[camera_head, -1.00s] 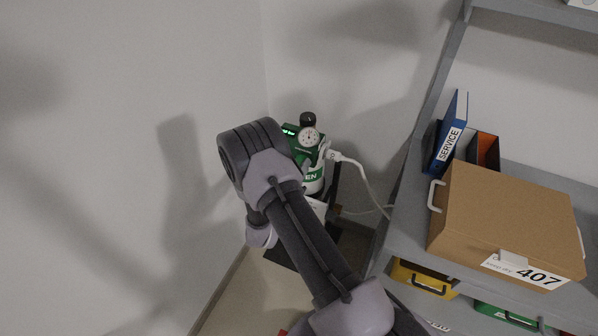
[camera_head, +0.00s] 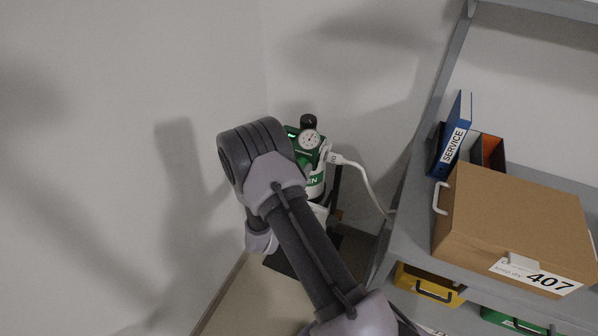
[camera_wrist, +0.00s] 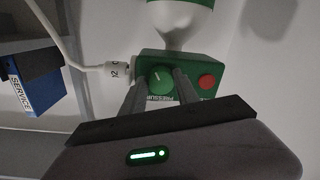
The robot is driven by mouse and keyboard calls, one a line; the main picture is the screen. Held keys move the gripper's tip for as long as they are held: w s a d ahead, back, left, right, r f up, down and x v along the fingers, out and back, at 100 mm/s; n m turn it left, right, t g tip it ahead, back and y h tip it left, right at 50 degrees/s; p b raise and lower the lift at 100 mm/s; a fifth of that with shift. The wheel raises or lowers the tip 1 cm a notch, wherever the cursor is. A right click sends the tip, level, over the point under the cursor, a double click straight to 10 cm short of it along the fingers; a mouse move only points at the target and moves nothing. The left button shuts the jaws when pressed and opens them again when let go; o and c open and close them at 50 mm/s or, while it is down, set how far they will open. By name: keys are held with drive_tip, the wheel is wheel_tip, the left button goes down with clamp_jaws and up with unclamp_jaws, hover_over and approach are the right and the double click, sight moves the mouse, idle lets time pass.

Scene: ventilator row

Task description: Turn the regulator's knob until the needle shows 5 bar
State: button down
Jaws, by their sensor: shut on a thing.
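The green regulator (camera_head: 306,155) sits on top of a white bottle with a green band, in the corner past my arm. Its round white gauge (camera_head: 309,139) faces up toward the head camera, but the needle's reading is too small to tell. In the wrist view the regulator's green box (camera_wrist: 215,64) carries a green knob (camera_wrist: 162,78) with a white mark, above a PRESSURE label seen upside down. My gripper (camera_wrist: 161,82) has one finger on each side of this knob and is shut on it. The head view hides the knob and my fingers behind my arm.
A red button (camera_wrist: 206,82) sits beside the knob. A white hose (camera_head: 362,172) runs from the regulator toward the grey shelf (camera_head: 405,215). The shelf holds a cardboard box (camera_head: 515,215) and a blue SERVICE binder (camera_head: 455,135). Walls stand close behind and left.

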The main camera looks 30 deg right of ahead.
drive_tip(key=c, duration=0.9)
unclamp_jaws()
drive_tip(key=shift+a, duration=0.1)
drive_tip(key=p+v, duration=0.4)
drive_tip(key=v, duration=1.3)
drive_tip(key=shift+a+p, duration=0.1)
drive_tip(key=shift+p, duration=0.3)
